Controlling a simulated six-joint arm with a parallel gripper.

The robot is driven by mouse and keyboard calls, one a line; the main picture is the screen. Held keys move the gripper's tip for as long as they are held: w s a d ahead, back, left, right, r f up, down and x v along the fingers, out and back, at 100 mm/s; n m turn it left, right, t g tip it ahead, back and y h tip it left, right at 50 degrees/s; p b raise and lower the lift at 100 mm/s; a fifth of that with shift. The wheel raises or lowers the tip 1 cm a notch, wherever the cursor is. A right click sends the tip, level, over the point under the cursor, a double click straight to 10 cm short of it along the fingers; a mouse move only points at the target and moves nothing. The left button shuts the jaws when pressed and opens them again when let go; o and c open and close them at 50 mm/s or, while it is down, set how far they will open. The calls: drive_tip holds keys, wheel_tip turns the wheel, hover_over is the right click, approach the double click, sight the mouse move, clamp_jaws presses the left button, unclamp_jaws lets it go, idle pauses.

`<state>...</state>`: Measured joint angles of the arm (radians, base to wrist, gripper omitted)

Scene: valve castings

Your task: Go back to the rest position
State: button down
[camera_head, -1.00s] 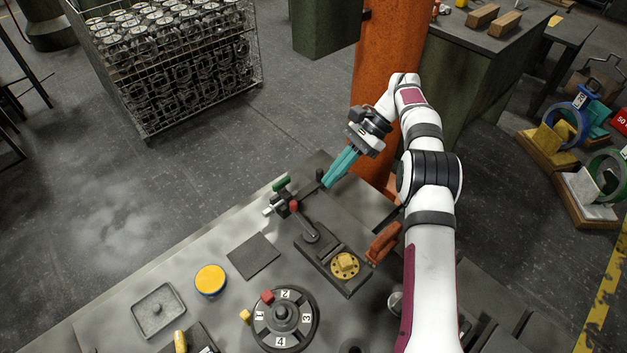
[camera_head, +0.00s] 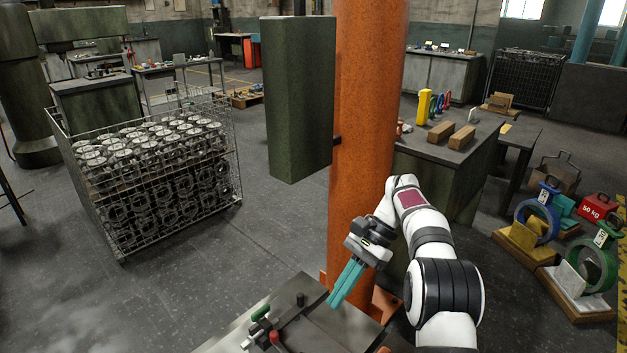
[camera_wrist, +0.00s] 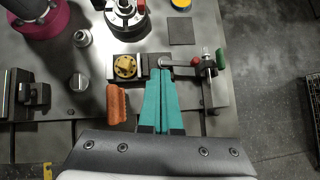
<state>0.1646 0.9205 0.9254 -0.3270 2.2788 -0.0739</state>
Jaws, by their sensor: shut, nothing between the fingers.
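My gripper (camera_head: 345,285) has teal fingers pressed together with nothing between them. In the head view it points down and to the left, beside the orange column and over the far edge of the workbench (camera_head: 225,343). In the wrist view the shut fingers (camera_wrist: 161,100) reach over the bench near the clamp fixture. A yellow flanged part (camera_wrist: 125,66) sits on the fixture's dark base, left of the fingertips. The lever with its red knob (camera_wrist: 196,61) and a green handle (camera_wrist: 220,58) lie to the right of the fingertips.
The orange column (camera_head: 370,130) stands close behind my gripper, with a green cabinet (camera_head: 298,100) on it. A wire crate of castings (camera_head: 150,185) stands on the floor at left. An orange part (camera_wrist: 116,104) lies left of the fingers. Open floor (camera_head: 215,260) lies left of the bench.

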drive_tip(key=s+a+r+n+t+h, duration=0.15)
drive_tip(key=s+r, duration=0.25)
drive_tip(key=s, duration=0.4)
drive_tip(key=s+d+r+n+t+h, duration=0.15)
drive_tip(key=s+r, duration=0.25)
drive_tip(key=s, duration=0.4)
drive_tip(key=s+f+n+h, duration=0.1)
drive_tip(key=s+f, duration=0.2)
drive_tip(key=s, duration=0.4)
drive_tip(key=s+f+n+t+h, duration=0.1)
drive_tip(key=s+f, duration=0.2)
drive_tip(key=s, duration=0.5)
drive_tip(key=shift+s+t, duration=0.15)
drive_tip(key=shift+t, duration=0.15)
